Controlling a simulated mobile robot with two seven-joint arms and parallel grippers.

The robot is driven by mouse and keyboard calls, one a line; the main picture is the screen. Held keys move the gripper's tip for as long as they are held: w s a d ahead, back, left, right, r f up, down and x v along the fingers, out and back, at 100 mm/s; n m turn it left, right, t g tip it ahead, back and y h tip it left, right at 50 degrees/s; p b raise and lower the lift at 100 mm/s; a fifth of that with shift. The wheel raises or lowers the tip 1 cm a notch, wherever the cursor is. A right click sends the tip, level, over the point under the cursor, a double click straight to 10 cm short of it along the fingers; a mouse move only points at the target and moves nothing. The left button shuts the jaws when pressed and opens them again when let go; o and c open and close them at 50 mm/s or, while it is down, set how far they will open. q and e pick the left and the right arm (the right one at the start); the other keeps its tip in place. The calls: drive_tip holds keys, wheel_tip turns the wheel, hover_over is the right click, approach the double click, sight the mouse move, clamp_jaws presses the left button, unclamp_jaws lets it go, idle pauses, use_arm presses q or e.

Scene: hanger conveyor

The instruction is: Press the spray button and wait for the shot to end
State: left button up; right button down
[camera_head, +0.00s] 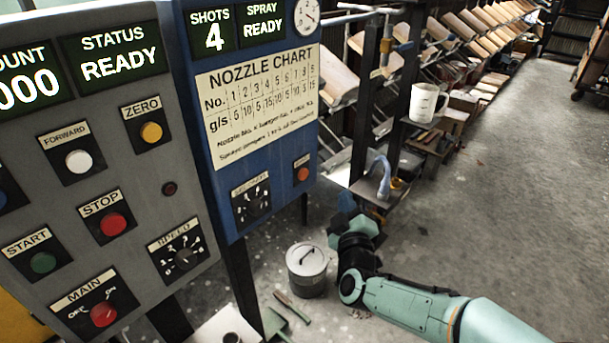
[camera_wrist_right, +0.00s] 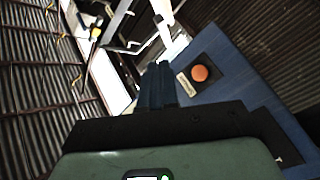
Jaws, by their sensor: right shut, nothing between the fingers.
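The spray button is an orange round button (camera_head: 303,174) under a small label, low on the right of the blue panel (camera_head: 225,150). In the right wrist view the orange button (camera_wrist_right: 200,73) stands out on its dark plate, right of my fingertips. The panel display reads SHOTS 4 and SPRAY READY. My right gripper (camera_head: 347,203) is lower and to the right of the button, apart from it in the head view. Its two dark fingers (camera_wrist_right: 158,82) are together and empty in the wrist view. My left gripper is not in view.
A dial (camera_head: 251,203) sits left of the button. A grey panel (camera_head: 80,180) with several buttons stands at left. A lidded pot (camera_head: 307,268) is on the floor below. A white measuring cup (camera_head: 425,103) and racks of boards are behind. Open floor lies to the right.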

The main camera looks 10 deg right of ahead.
sight(304, 174)
drive_tip(key=w+a+p, duration=0.2)
drive_tip(key=w+a, duration=0.3)
drive_tip(key=w, duration=0.2)
drive_tip(key=shift+a+p, duration=0.2)
drive_tip(key=shift+p, duration=0.2)
idle(1.8)
drive_tip(key=shift+w+a, duration=0.25)
drive_tip(key=shift+w, duration=0.1)
drive_tip(key=shift+w+a+p, duration=0.3)
drive_tip(key=shift+w+p, duration=0.05)
drive_tip(key=shift+p, duration=0.2)
idle(0.5)
drive_tip(key=shift+s+d, duration=0.1)
drive_tip(key=shift+s, duration=0.05)
idle(0.3)
drive_tip(key=shift+s+d+b, duration=0.4)
drive_tip(key=shift+s, duration=0.2)
